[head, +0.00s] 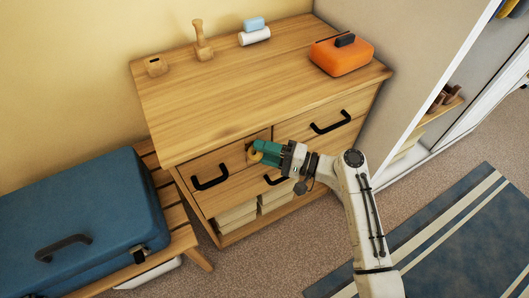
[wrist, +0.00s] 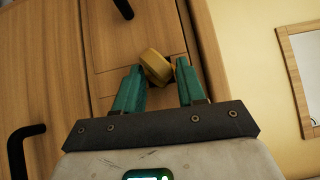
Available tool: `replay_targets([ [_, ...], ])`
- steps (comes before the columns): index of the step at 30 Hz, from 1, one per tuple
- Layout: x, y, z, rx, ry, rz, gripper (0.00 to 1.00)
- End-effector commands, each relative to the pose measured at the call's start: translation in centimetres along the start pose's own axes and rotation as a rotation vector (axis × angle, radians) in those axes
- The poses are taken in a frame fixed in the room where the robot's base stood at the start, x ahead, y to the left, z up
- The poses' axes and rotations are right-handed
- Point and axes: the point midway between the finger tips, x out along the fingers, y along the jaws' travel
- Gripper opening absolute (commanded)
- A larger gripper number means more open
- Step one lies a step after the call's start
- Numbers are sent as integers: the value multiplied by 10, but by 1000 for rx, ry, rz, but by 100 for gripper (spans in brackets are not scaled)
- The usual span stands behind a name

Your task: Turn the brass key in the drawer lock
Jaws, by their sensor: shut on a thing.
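The brass key (wrist: 157,66) shows as a round yellow-brown bow at the front of the wooden dresser (head: 221,104). My gripper (head: 256,151) has its green fingers at the dresser front, between the left and right parts of the upper drawer row. In the wrist view my gripper (wrist: 160,80) is shut on the key's bow, with one finger on each side. The bow looks tilted in that view. The lock and the key's shaft are hidden behind the bow and fingers.
Black drawer handles (head: 210,177) stick out near my gripper. An orange box (head: 341,54), a wooden pestle-like thing (head: 202,42) and rolled cloths (head: 254,34) stand on top. A blue suitcase (head: 85,215) lies on a slatted bench at left.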

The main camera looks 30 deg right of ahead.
Motion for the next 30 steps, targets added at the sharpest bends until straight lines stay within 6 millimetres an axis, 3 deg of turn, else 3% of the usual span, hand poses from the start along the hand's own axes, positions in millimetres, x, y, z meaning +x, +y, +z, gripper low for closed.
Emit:
replay_targets([
  [1, 11, -12, 9, -4, -35, -25, 11],
  [5, 11, -13, 8, -4, -35, -25, 10],
  [6, 11, -13, 8, -4, -35, -25, 41],
  [15, 8, -9, 6, -2, -24, -20, 69],
  [20, 7, -8, 6, -1, -20, -18, 69],
  [30, 6, -8, 4, -1, -16, -19, 98],
])
